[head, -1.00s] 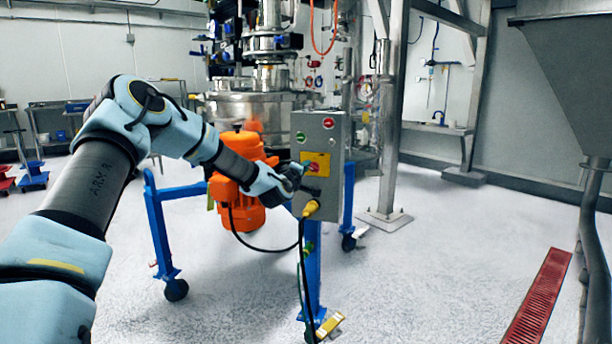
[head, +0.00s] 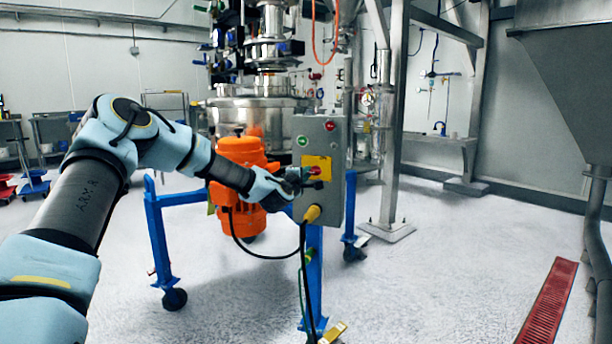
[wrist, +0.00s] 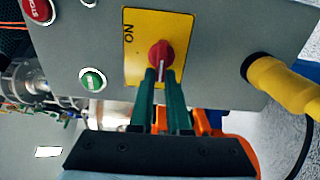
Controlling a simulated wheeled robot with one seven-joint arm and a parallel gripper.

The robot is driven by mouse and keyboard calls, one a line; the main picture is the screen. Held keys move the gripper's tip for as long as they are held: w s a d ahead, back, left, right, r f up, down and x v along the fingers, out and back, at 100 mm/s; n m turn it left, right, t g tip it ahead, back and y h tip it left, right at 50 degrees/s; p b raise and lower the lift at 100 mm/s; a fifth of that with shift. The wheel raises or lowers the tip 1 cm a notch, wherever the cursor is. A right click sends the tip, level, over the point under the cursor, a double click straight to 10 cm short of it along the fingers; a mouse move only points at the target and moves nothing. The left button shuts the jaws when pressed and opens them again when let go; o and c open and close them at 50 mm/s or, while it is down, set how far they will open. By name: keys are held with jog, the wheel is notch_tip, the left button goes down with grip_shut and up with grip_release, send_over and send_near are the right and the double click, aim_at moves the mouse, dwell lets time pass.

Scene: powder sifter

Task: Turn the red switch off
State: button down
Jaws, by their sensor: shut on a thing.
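The red switch (wrist: 160,55) is a rotary knob on a yellow plate (wrist: 133,65) marked "ON", on the front of a grey control box (head: 335,195). In the wrist view the knob's white line runs along the picture's vertical, between my fingers. My gripper (wrist: 160,75) is shut on the red switch, with its two green fingers on either side of the knob. In the head view my gripper (head: 305,178) reaches the box from the left and partly hides the red switch (head: 315,170).
A red stop button (wrist: 38,10) and a green button (wrist: 92,80) sit beside the plate. A yellow plug (wrist: 280,85) with a black cable juts from the box. An orange motor (head: 235,215) and blue wheeled frame (head: 160,240) stand close by. Floor is open in front.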

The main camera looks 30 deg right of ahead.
jog(key=shift+f, duration=0.1)
jog(key=c, duration=0.9)
grip_release()
jog(key=v, duration=1)
jog(key=shift+s+a, duration=0.25)
jog(key=shift+a, duration=0.05)
